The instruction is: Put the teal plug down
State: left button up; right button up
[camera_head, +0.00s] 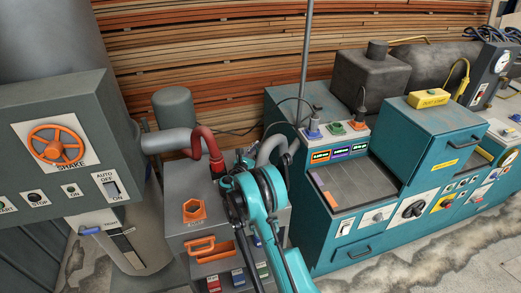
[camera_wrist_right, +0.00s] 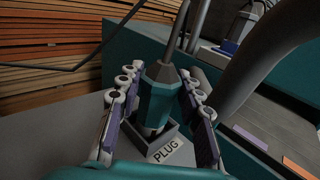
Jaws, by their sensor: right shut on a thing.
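The teal plug (camera_wrist_right: 155,104) shows in the right wrist view, upright, with a grey cable end rising from its top. My right gripper (camera_wrist_right: 160,115) is shut on it, with one jointed finger on each side. The plug's lower end is at a grey square holder (camera_wrist_right: 172,137) with a "PLUG" label in front of it. I cannot tell whether it is fully seated there. In the head view my right gripper (camera_head: 246,160) is at the back of the grey box (camera_head: 180,228), and my arm hides the plug. My left gripper is not in view.
A red pipe (camera_head: 209,147) and a grey hose (camera_head: 268,147) stand close on either side of my right gripper. Blue, green and orange plugs (camera_head: 334,128) sit on the teal machine (camera_head: 325,235) to the right. An orange hex socket (camera_head: 194,211) is on the grey box.

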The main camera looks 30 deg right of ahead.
jog(key=shift+f, duration=0.2)
jog(key=o, duration=1.2)
jog(key=shift+r, duration=0.15)
jog(key=shift+a+r, duration=0.1)
jog(key=shift+r, duration=0.05)
jog(key=p+v, duration=0.2)
jog(key=v, duration=1)
